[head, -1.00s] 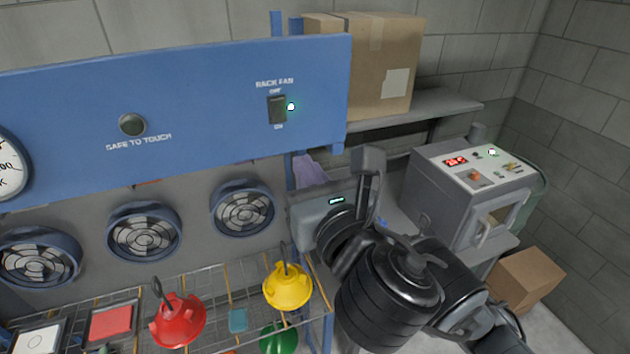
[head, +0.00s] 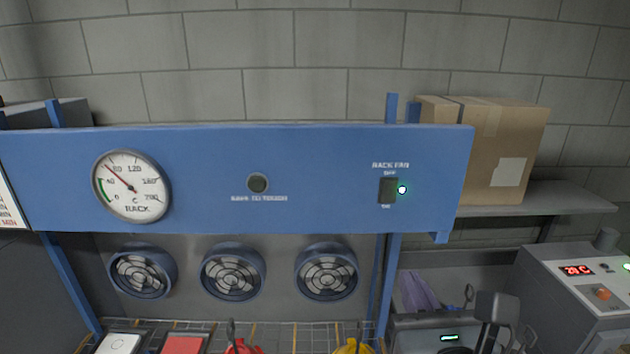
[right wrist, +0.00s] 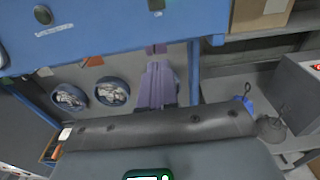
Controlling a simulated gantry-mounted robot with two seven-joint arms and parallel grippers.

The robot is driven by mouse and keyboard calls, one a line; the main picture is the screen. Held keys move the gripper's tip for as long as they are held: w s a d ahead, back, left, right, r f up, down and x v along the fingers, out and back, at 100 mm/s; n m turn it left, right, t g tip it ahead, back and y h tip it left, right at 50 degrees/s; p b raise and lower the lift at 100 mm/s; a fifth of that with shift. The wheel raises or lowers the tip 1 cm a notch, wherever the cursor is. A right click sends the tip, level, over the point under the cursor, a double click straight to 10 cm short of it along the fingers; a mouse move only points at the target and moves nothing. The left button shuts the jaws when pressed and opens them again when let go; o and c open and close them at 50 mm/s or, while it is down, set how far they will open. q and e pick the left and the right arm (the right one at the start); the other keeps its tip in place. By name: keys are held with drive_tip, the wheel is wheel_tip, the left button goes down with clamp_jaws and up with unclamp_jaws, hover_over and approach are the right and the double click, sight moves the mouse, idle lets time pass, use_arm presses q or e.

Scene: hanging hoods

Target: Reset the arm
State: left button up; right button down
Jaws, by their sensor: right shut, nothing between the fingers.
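My right gripper (head: 490,308) shows at the lower right of the head view, dark and pointing up, with most of its arm below the frame. It is shut and empty. That green display also shows at the bottom of the right wrist view (right wrist: 148,176). My left gripper is not in view.
A blue panel (head: 320,160) carries a dial (head: 131,186), a round button (head: 257,184) and a fan switch (head: 388,190). Fans (head: 232,273) sit below.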

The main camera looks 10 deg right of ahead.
drive_tip(key=s+f+m+g+y+p, duration=0.15)
drive_tip(key=s+f+g, duration=0.25)
drive_tip(key=f, duration=0.9)
drive_tip(key=s+f+m+g+p, duration=0.3)
drive_tip(key=f+g, duration=0.2)
drive_tip(key=f, duration=0.8)
drive_tip(key=s+d+f+m+g+p, duration=0.1)
drive_tip(key=s+f+m, duration=0.5)
drive_tip(key=m, duration=0.8)
drive_tip(key=s+d+f+m+g+p, duration=0.2)
drive_tip(key=s+d+f+m, duration=0.3)
drive_tip(key=m, duration=0.9)
drive_tip(key=shift+s+f+g, duration=0.35)
drive_tip(key=shift+s+g, duration=0.45)
drive_tip(key=shift+s, duration=0.3)
drive_tip(key=shift+m, duration=0.25)
